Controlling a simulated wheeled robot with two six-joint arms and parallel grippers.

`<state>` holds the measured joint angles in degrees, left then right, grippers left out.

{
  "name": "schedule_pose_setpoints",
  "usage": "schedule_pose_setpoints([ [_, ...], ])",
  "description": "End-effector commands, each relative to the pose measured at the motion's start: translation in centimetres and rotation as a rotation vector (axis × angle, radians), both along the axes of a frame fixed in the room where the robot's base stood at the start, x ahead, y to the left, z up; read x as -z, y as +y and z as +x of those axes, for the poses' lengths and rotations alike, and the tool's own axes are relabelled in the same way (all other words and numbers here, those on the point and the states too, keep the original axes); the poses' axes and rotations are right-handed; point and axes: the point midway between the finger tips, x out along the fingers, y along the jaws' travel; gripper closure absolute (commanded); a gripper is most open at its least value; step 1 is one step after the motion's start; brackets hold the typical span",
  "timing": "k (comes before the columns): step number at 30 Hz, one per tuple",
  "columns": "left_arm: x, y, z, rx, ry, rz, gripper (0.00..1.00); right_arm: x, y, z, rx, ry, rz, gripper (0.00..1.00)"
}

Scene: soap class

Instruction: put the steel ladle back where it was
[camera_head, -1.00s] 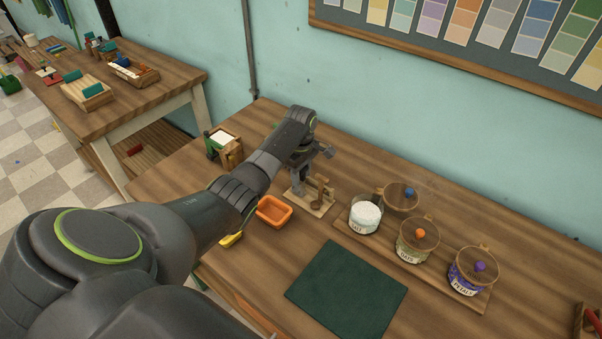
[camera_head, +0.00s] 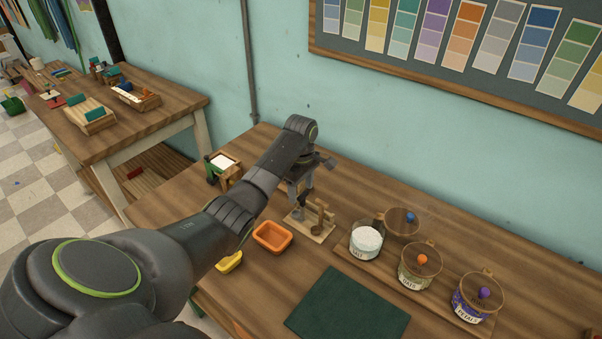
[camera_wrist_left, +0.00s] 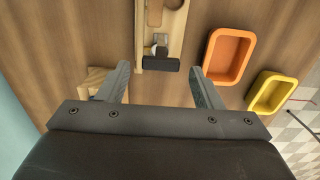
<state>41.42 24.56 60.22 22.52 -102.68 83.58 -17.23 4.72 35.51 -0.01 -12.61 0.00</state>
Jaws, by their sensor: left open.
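A small wooden stand (camera_head: 322,235) is on the bench, with a brown wooden scoop (camera_head: 321,217) on it. In the left wrist view the stand's board (camera_wrist_left: 176,28) shows from above. At its near end is a small steel piece with a black end (camera_wrist_left: 161,64), which looks like the steel ladle seen end-on. My left gripper (camera_head: 301,198) is above the stand's left end. In the wrist view its fingers (camera_wrist_left: 160,70) are wide apart, one on each side of the black end, with gaps on both sides. The ladle's bowl is not clearly visible. My right gripper is out of view.
An orange tray (camera_head: 257,238) and a yellow tray (camera_head: 229,263) lie in front of the stand. Right of it are a salt jar (camera_head: 365,246) and other lidded jars on a board. A green mat (camera_head: 347,306) lies in front. A wooden holder (camera_head: 229,173) stands behind-left.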

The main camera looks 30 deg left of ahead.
Motion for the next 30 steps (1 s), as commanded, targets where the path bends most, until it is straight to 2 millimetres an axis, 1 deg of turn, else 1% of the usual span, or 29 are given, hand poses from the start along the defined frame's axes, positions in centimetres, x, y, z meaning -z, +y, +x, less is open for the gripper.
schedule_pose_setpoints([
  [1,-1.2,0.1,0.1,0.002,-0.006,0.002,0.40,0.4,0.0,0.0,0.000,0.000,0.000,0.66],
  [6,-4.6,0.0,0.1,0.001,-0.004,0.001,0.40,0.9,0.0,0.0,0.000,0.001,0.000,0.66],
  [9,-6.1,0.1,0.1,0.000,-0.003,0.002,0.40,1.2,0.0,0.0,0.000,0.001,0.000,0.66],
  [12,-7.1,0.0,0.0,0.000,-0.002,0.000,0.40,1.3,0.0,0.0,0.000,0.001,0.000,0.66],
  [17,-7.6,0.0,0.0,0.000,0.001,-0.001,0.40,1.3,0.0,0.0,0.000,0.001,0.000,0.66],
  [30,-7.6,0.0,0.0,0.000,0.001,-0.001,0.40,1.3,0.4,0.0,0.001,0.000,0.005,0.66],
])
